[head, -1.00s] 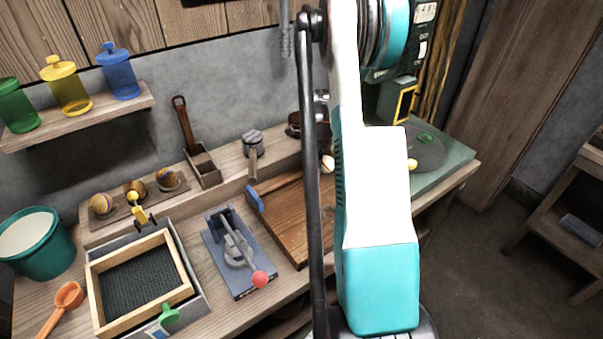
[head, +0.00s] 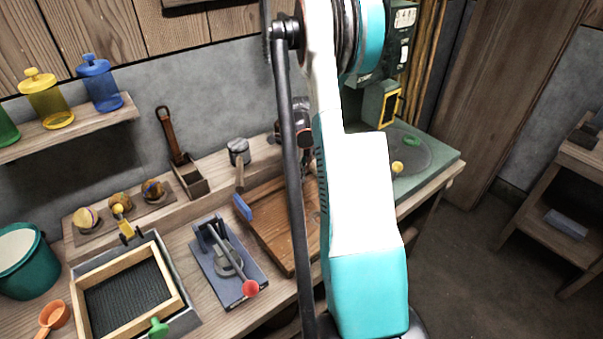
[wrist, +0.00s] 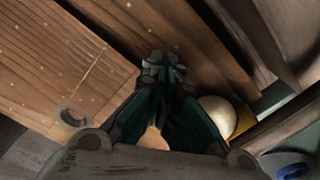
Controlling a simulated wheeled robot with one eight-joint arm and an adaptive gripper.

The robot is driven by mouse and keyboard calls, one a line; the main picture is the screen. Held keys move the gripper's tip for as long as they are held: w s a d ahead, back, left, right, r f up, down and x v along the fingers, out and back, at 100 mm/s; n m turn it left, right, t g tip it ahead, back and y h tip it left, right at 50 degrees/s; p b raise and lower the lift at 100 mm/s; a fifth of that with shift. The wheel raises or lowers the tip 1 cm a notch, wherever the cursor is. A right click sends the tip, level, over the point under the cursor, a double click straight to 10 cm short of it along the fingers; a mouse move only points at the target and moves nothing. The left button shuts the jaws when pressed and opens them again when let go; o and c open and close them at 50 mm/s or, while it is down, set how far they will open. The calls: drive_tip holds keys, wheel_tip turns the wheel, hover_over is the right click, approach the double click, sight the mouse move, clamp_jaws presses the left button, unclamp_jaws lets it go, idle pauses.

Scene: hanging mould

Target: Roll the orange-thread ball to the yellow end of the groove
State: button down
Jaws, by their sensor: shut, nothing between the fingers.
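My gripper (wrist: 163,75) is shut in the wrist view, its dark green fingers meeting over brown wood with nothing between the tips. A pale cream ball (wrist: 217,119) lies just right of the fingers, apart from the tips, beside a yellow piece (wrist: 243,119); I cannot make out any thread on it. A pale orange rounded shape (wrist: 153,139) shows partly between the finger bases. In the head view, the wooden board (head: 270,225) has a blue piece (head: 242,207) at its left end. My arm hides its right part, and I cannot see the groove clearly.
A lever device (head: 228,262) and a framed tray (head: 80,303) stand left of the board. Several patterned balls (head: 87,218) rest on a rear ledge. A teal bucket (head: 42,270) is at the far left. A green-grey table with a disc (head: 432,155) stands right.

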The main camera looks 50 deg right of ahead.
drive_tip(key=shift+a+r, duration=0.1)
drive_tip(key=shift+a, duration=0.1)
wheel_tip(320, 180, up, 8)
drive_tip(key=p, duration=0.4)
drive_tip(key=shift+p, duration=0.35)
